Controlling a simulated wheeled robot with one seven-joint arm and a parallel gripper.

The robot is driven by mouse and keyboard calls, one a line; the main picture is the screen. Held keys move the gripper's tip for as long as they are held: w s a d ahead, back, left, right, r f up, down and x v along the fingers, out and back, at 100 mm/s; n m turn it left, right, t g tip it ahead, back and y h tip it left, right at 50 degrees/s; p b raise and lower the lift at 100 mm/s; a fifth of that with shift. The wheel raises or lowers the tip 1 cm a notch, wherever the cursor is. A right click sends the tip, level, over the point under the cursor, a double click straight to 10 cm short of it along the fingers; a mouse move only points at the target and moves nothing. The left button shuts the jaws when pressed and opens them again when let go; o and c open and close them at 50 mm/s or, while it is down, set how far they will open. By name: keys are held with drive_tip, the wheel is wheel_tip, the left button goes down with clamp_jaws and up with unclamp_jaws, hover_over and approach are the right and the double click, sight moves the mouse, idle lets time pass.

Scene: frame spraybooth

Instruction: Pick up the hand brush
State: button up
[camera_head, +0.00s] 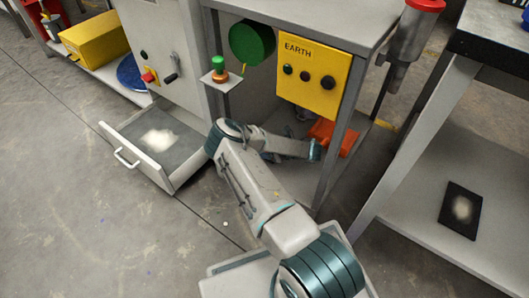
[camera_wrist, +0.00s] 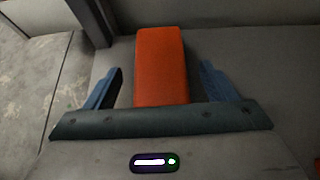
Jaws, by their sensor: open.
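An orange object (camera_wrist: 161,62), which looks like the hand brush, lies between the two blue fingers in the wrist view. Its near end is hidden behind my gripper's dark bar, and I see no bristles. My gripper (camera_wrist: 160,68) is open, with a gap on each side of the orange object. In the head view, the orange object (camera_head: 345,141) is low under the bench, just beyond the end of my arm. My fingers cannot be made out there.
A grey bench (camera_head: 290,17) stands over my arm, with a leg (camera_head: 333,150) close by on the right. A yellow EARTH box (camera_head: 313,75) hangs under its top. An open drawer (camera_head: 120,143) juts out at left. A second table (camera_head: 430,175) stands at right.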

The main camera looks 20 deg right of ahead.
drive_tip(key=shift+w+a+f, duration=0.2)
drive_tip(key=shift+w, duration=0.1)
drive_tip(key=c, duration=1.1)
drive_tip(key=shift+r, duration=0.1)
